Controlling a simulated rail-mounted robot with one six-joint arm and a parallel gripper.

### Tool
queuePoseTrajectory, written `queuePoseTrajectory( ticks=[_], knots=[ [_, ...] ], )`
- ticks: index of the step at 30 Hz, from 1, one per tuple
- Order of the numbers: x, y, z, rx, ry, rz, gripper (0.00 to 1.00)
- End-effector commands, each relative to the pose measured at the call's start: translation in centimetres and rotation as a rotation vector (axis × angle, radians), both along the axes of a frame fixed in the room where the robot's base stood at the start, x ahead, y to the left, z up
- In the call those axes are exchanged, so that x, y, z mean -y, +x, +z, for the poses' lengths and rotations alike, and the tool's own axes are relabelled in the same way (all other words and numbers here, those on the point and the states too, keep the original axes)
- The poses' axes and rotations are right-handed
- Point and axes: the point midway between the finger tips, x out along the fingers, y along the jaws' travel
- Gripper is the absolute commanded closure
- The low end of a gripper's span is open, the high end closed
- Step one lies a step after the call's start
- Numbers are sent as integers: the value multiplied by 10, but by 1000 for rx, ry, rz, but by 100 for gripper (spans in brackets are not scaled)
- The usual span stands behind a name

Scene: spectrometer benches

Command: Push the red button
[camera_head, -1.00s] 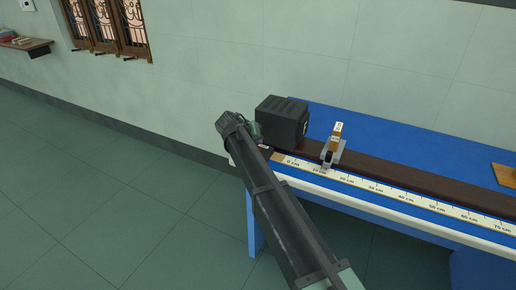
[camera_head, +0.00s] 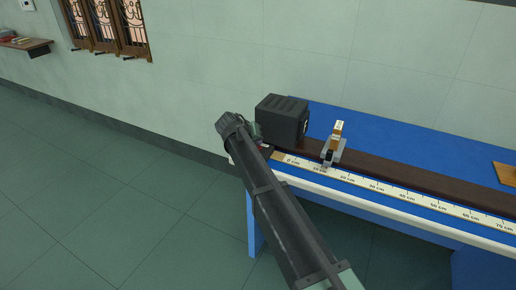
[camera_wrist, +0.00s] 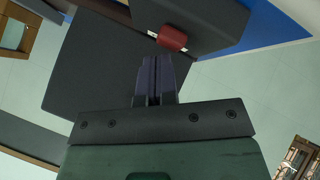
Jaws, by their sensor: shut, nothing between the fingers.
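The red button (camera_wrist: 172,38) shows in the wrist view, on the edge of a dark box (camera_wrist: 195,15). My gripper (camera_wrist: 152,62) is shut and empty; its fingertips point at the box just below and left of the button. I cannot tell whether they touch anything. In the head view the dark box (camera_head: 283,120) stands at the left end of the blue bench (camera_head: 380,135). My arm (camera_head: 275,195) reaches to the box's left side there and hides the gripper and the button.
A scale rail (camera_head: 400,197) runs along the bench to the right of the box. A small holder (camera_head: 334,150) stands on the rail. A wooden piece (camera_head: 505,174) lies at the far right. The pale wall (camera_head: 400,60) is close behind the bench.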

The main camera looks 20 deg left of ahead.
Motion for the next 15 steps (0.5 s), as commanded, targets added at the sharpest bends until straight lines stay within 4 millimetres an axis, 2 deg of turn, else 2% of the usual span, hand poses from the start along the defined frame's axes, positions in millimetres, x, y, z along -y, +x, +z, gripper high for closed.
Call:
queuePoseTrajectory(
  ticks=[15],
  knots=[
    [0, 0, -4, 0, 0, 0, 100]
  ],
)
